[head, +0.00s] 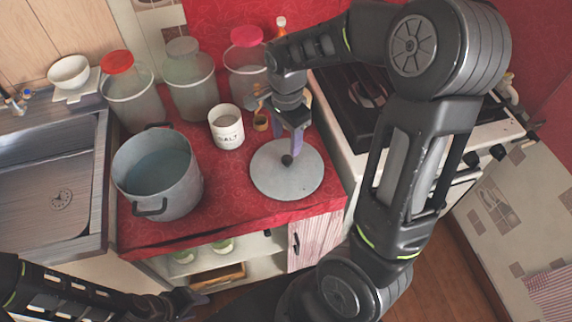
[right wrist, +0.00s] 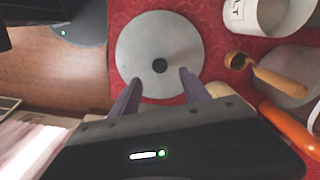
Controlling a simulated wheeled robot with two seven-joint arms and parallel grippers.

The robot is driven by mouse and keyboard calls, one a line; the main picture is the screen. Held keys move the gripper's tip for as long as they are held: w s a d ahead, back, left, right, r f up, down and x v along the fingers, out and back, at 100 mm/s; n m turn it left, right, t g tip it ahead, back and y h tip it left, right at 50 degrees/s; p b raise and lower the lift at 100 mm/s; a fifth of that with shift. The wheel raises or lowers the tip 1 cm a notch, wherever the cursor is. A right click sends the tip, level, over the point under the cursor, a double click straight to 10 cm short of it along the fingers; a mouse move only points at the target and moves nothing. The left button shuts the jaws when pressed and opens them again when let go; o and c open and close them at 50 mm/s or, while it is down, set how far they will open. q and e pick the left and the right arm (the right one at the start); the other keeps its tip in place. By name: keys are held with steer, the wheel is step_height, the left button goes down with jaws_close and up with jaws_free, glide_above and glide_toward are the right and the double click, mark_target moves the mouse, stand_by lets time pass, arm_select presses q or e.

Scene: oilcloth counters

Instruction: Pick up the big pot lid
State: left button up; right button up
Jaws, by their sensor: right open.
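The big pot lid (head: 270,181) is a flat grey disc with a dark round knob (head: 287,160) at its centre. It lies on the red counter in the head view, and it also shows in the right wrist view (right wrist: 140,45). My right gripper (head: 287,140) is above the lid, pointing down near the knob. In the right wrist view its fingers (right wrist: 157,88) are open, apart to either side, with the knob between and beyond the tips. Nothing is between the fingers. My left gripper (head: 190,300) is low at the front, below the counter edge; its jaws are unclear.
A large grey pot (head: 150,190) stands open left of the lid. A salt canister (head: 227,128) and several lidded jars stand behind. A stove (head: 375,110) is to the right, a sink (head: 50,185) to the left. A wooden scoop (right wrist: 265,72) lies near the lid.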

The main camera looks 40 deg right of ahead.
mark_target(287, 158)
steer(key=shift+f, duration=1.1)
steer(key=shift+f+p, duration=0.7)
steer(key=shift+f, duration=1.9)
jaws_close()
